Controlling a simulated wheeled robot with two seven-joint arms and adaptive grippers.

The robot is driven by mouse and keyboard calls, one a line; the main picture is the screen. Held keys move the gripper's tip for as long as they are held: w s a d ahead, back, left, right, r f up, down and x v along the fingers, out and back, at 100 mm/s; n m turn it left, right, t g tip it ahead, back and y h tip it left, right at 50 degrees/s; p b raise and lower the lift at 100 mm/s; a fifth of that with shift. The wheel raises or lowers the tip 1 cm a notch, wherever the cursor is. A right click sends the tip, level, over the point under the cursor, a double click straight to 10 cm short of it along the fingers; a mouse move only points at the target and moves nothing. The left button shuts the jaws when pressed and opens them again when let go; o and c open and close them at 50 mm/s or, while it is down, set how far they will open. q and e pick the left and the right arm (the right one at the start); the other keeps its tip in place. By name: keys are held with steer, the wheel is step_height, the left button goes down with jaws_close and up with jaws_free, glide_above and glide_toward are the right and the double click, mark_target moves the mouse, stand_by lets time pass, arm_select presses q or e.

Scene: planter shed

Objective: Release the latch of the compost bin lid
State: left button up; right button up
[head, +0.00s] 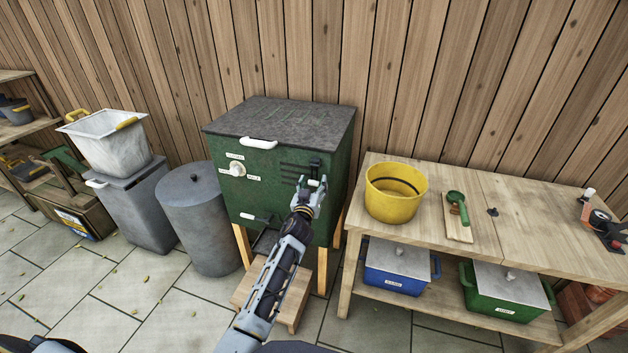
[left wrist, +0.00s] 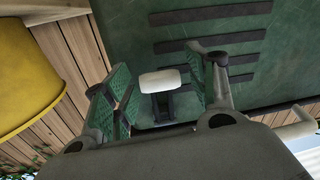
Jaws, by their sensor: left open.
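The compost bin (head: 262,205) is a green box on wooden legs against the plank wall, and its dark grey lid (head: 285,118) lies closed. A latch with a dark base (head: 316,165) sits at the upper right of its front. My left gripper (head: 311,186) is open in front of the latch and partly covers it. In the left wrist view, the white latch tab (left wrist: 160,80) on a dark stem stands between the two green-padded fingers, with gaps on both sides. I cannot tell how deep the tab sits between them. My right gripper is not in view.
A white lid handle (head: 258,143) and a white knob (head: 238,169) are left of the latch. Right of the bin, a wooden bench (head: 490,215) carries a yellow bucket (head: 396,192). A grey cylindrical bin (head: 200,222) stands to the left. A wooden step (head: 270,298) lies below.

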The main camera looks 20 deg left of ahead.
arm_select(q)
steer(key=shift+w, duration=0.4)
steer(key=shift+r, duration=0.1)
jaws_close()
